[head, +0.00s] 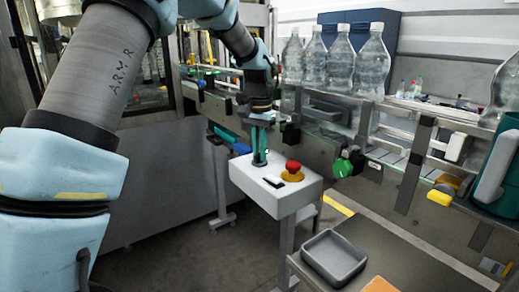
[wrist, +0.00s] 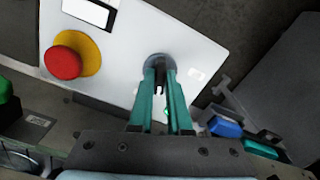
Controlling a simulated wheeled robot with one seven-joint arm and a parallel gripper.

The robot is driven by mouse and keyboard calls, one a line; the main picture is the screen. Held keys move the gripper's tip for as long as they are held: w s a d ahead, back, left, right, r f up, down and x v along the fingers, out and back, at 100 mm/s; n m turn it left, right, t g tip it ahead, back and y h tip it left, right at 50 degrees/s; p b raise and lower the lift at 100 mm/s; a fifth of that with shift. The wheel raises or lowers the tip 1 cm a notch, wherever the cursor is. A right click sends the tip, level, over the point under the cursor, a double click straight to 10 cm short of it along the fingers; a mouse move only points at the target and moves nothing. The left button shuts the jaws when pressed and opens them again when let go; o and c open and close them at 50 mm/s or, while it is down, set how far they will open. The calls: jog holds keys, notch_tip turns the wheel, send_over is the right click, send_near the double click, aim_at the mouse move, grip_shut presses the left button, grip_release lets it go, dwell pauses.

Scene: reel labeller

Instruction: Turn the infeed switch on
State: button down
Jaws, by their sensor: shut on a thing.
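The infeed switch (wrist: 158,88) is a dark knob on a round grey base on the white control box (head: 300,196). In the wrist view it sits between the tips of my gripper (wrist: 160,72), near the middle of the picture. My gripper also shows in the head view (head: 260,160), pointing down onto the far left part of the box. Its teal fingers are shut on the switch and hide most of it. I cannot tell which way the knob is turned.
A red emergency button (head: 293,166) on a yellow disc and a black-and-white label (head: 273,181) are on the same box. A conveyor with clear bottles (head: 342,60) runs behind. A grey tray (head: 333,258) stands at the front right. Open floor lies left of the box.

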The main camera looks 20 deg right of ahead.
jog(key=m, duration=0.4)
jog(key=shift+p, duration=0.4)
dwell(0.4)
jog(key=c, duration=0.9)
grip_release()
jog(key=shift+o, duration=0.2)
jog(key=shift+r, duration=0.1)
notch_tip(320, 180, up, 11)
jog(key=b, duration=0.2)
jog(key=shift+f+b, duration=0.2)
jog(key=shift+b, duration=0.1)
